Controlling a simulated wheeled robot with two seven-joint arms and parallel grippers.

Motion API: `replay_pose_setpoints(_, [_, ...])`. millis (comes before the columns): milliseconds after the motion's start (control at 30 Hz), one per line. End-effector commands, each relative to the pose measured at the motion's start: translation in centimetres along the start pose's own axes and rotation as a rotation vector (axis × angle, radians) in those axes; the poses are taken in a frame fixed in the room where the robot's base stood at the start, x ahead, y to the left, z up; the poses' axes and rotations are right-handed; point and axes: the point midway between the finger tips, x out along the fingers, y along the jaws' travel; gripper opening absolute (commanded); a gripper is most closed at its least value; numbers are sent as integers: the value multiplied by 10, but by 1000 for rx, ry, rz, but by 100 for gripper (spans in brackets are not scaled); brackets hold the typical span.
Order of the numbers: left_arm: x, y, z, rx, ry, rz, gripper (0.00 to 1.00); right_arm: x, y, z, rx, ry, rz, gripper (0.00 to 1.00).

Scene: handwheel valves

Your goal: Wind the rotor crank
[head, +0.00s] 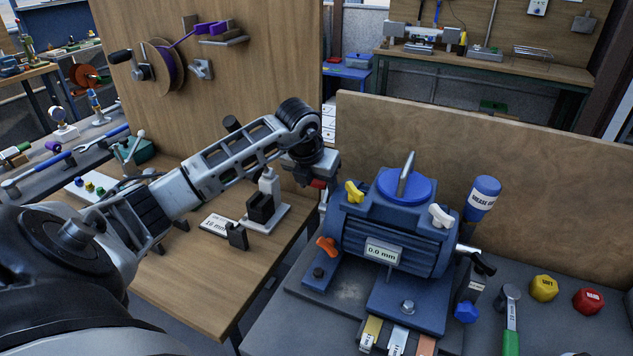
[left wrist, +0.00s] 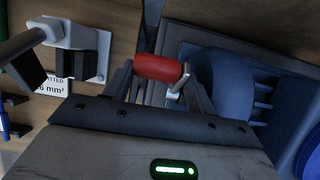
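The blue machine (head: 395,235) stands on the grey bench, with a plate reading "0.0 mm" on its front. At its left end is a crank with a red handle (head: 318,184). In the left wrist view the red handle (left wrist: 158,67) lies crosswise, with the pale crank arm (left wrist: 179,82) at its right end. My left gripper (head: 316,172) is at the handle. Its two fingers are apart, one near each end of the handle; they also show in the left wrist view (left wrist: 160,80). I cannot tell whether they touch it. My right gripper is out of view.
A grey stand with a black block (head: 261,207) is on the wooden table left of the machine. Yellow (head: 355,192), white (head: 440,215) and orange (head: 327,246) wing levers stick out of the machine. A wooden panel (head: 500,185) stands behind it.

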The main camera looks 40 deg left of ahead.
Motion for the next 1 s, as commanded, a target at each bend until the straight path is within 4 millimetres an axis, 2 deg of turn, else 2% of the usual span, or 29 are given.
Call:
replay_pose_setpoints(233, [0, 0, -1, 0, -5, 1, 33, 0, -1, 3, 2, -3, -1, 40])
replay_pose_setpoints(433, [2, 1, -4, 2, -56, 3, 34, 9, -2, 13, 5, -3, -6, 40])
replay_pose_setpoints(667, [3, 1, -12, 3, -182, 3, 34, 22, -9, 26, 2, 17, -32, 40])
replay_pose_setpoints(1000, [0, 0, -21, 1, -388, 1, 34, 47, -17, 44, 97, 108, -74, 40])
